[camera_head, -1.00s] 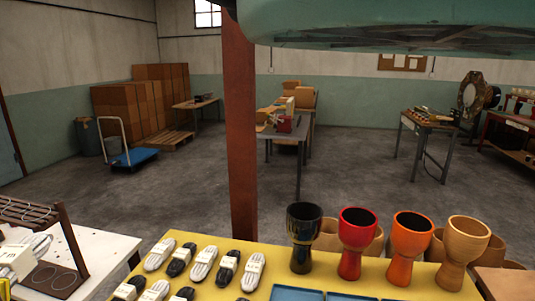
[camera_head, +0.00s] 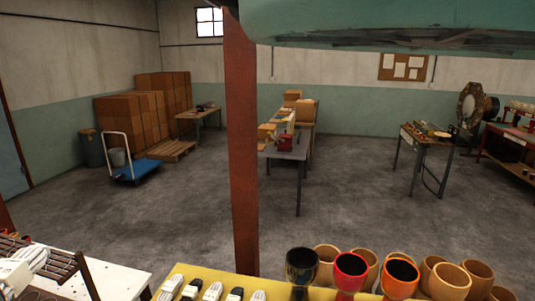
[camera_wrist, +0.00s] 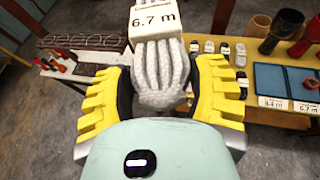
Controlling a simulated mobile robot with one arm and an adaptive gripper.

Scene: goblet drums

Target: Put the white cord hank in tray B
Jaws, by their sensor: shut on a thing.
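My gripper (camera_wrist: 163,92) is shut on the white cord hank (camera_wrist: 162,75), its yellow-padded fingers on both sides of it. The hank's paper band reads 6.7 m. In the head view the white hank (camera_head: 32,258) shows at the lower left edge, and the gripper there is mostly cut off. In the wrist view two blue trays lie on the yellow table at the right. The left tray (camera_wrist: 270,80) has a label that seems to read 8.4 m. The right tray (camera_wrist: 297,75) has a 6.7 m label and holds a reddish-brown item. I see no letter B.
Several hanks (camera_head: 212,290), black and white, lie on the yellow table (camera_head: 178,270). Goblet drums (camera_head: 350,270) stand at its right. A dark rack (camera_wrist: 85,42) is on the white table at the left. A rusty post (camera_head: 241,150) rises behind the yellow table.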

